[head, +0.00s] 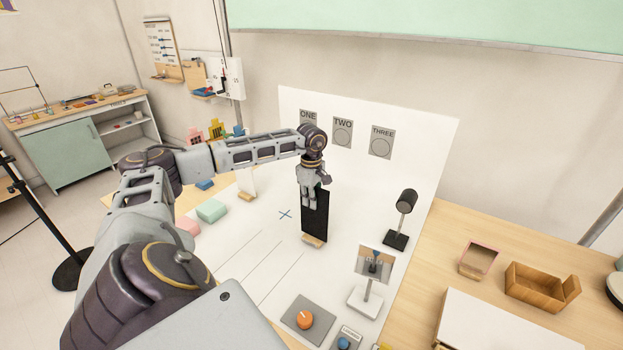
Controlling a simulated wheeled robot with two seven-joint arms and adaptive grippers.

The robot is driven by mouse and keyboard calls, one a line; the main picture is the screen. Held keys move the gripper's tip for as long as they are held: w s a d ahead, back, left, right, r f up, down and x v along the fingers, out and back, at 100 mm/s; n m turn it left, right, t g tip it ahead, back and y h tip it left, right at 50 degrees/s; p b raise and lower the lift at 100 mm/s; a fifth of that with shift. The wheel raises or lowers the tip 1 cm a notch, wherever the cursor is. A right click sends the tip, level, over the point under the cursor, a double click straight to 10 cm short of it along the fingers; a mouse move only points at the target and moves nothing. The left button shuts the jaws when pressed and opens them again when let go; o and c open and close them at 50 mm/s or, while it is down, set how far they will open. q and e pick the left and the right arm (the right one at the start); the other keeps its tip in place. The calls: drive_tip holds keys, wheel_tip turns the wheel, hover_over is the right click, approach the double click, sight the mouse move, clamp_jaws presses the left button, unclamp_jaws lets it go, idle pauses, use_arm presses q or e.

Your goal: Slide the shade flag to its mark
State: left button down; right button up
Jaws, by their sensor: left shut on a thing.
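The shade flag (316,218) is a black upright panel on a small wooden foot, standing on the white board in the middle of the head view. My left gripper (311,200) comes down over its top edge and is shut on it. A blue cross mark (285,214) lies on the board just left of the flag, apart from its foot. Thin lines run along the board in front of the flag. My right gripper is not in view.
A small black lamp (405,201) and a picture stand (366,296) stand to the right. An orange knob (305,319) is at the front. Green (211,210) and pink blocks lie left. A backboard (410,140) rises behind. Wooden boxes (541,287) sit far right.

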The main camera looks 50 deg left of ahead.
use_arm(q)
drive_tip(key=shift+f, duration=0.2)
idle(0.4)
drive_tip(key=c, duration=1.5)
unclamp_jaws()
drive_tip(key=shift+r, duration=6)
